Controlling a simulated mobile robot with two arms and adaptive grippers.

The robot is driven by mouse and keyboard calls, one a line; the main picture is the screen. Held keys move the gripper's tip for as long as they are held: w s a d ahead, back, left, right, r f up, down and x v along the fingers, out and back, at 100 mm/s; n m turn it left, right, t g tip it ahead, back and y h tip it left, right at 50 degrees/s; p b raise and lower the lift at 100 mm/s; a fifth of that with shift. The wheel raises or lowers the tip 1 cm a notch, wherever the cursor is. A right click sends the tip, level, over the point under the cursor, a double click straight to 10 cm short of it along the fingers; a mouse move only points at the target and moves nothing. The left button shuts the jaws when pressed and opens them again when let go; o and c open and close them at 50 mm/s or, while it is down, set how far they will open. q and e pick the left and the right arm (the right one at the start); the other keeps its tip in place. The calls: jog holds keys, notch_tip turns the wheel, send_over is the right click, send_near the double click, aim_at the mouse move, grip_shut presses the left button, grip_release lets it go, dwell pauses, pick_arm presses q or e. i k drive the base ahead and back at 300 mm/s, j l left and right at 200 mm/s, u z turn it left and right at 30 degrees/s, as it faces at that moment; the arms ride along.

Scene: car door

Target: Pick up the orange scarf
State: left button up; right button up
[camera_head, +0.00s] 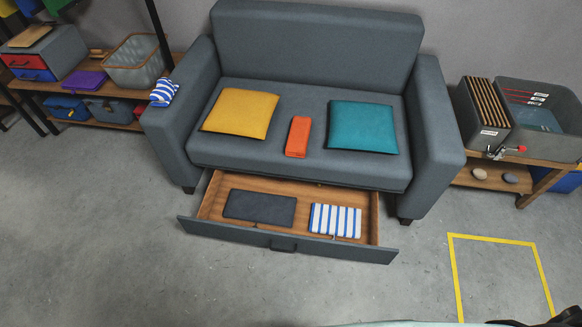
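The orange scarf (298,136) appears as a folded orange bundle lying flat on the seat of the grey sofa (315,90). It sits between a yellow cushion (241,111) on its left and a teal cushion (362,127) on its right, with a gap on each side. Nothing covers it. Neither of my grippers shows in the head view.
An open drawer (289,243) juts out under the seat, holding a dark folded cloth (260,206) and a striped cloth (335,220). Another striped cloth (164,92) hangs on the left armrest. Shelves flank the sofa. Yellow tape (491,238) marks clear floor at right.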

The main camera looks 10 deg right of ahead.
aim_at(300, 129)
jog(key=i+j, duration=0.2)
jog(key=j, duration=0.15)
jog(key=i+j, duration=0.15)
jog(key=j, duration=0.15)
jog(key=i+j, duration=0.2)
jog(key=j, duration=0.15)
